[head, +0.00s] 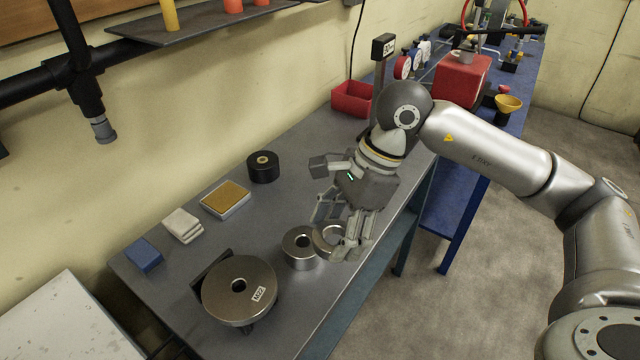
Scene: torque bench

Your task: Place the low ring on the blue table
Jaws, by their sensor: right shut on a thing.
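A low steel ring (328,238) is in my right gripper (338,228), whose fingers close on it just above the grey bench. The fingers hide part of this ring. A taller steel ring (299,262) stands on the bench just left of the held ring; I cannot tell if the two touch. The blue table (512,112) stands beyond the grey bench at the upper right, partly behind my right arm. My left gripper is not in view.
The grey bench (215,240) holds a large steel disc (258,275), black spool (263,172), yellow-topped block (225,200), white cloths (184,226) and blue block (143,255). A red bin (352,100) and a gauge post (381,70) stand farther back. The blue table carries a red box (462,82) and yellow funnel (508,104).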

